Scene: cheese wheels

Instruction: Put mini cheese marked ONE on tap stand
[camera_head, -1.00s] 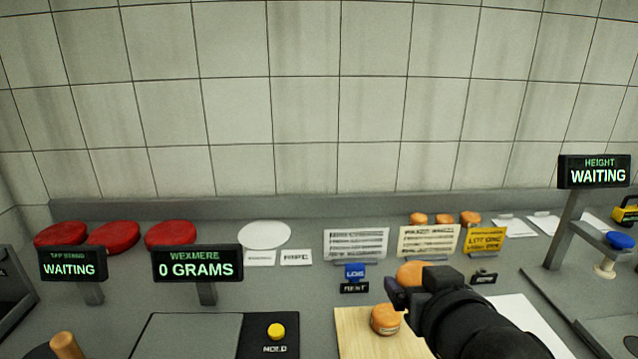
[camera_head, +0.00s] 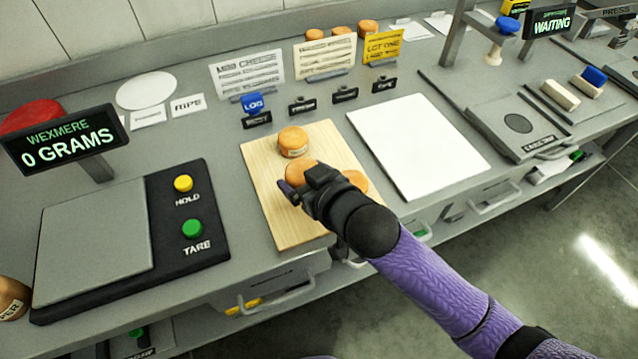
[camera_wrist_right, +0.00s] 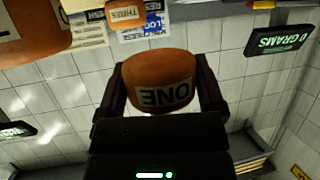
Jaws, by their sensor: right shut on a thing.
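The mini cheese marked ONE, a small orange wheel with a white label, is between the fingers of my right gripper in the right wrist view (camera_wrist_right: 160,85), its label upside down there. In the head view my right gripper (camera_head: 303,183) is shut on this cheese (camera_head: 299,170) over the wooden board (camera_head: 275,215), partly covering it. I cannot tell how far above the board it is. Two other mini cheeses are by it on the board: one behind (camera_head: 293,141) and one to the right (camera_head: 355,180). My left gripper is not in view.
The scale (camera_head: 95,240) with HOLD and TARE buttons lies left of the board, its display (camera_head: 65,140) reading 0 grams. A white sheet (camera_head: 418,145) lies right of the board. Signs and small labels stand behind it. A red disc (camera_head: 30,115) is at far left.

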